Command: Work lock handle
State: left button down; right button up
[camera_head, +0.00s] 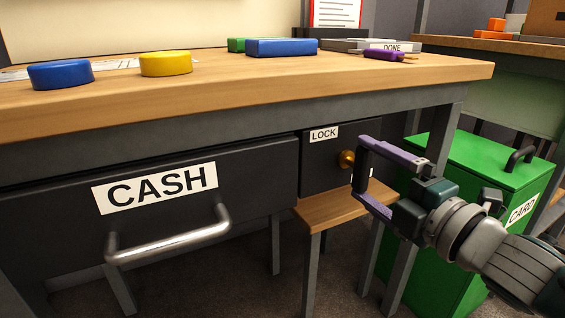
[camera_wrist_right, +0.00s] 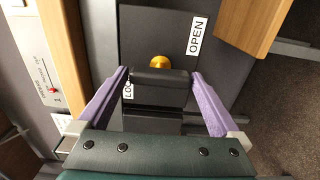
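The lock is a dark front panel labelled LOCK (camera_head: 324,134) under the table's right end, with a brass knob-like hub (camera_head: 347,159). In the right wrist view, the hub (camera_wrist_right: 160,62) shows behind a black handle bar (camera_wrist_right: 160,88). An OPEN label (camera_wrist_right: 197,35) is on the panel, and the LOCK label is partly covered. My right gripper (camera_head: 361,172) has purple fingers spread wide in front of the panel. In the wrist view the fingers (camera_wrist_right: 160,76) stand on either side of the handle bar; contact cannot be told. My left gripper is not in view.
A CASH drawer (camera_head: 60,215) with a metal handle (camera_head: 170,243) is left of the lock. A small wooden stool (camera_head: 335,209) stands under the lock. A green CARD bin (camera_head: 470,160) is at right. Blocks (camera_head: 282,47) and discs (camera_head: 60,74) lie on the tabletop (camera_head: 230,90).

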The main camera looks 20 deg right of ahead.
jog(key=shift+s, duration=0.1)
jog(key=shift+s, duration=0.3)
jog(key=s+p, duration=0.2)
jog(key=s, duration=0.7)
jog(key=shift+d+p, duration=0.3)
jog(key=shift+d, duration=0.1)
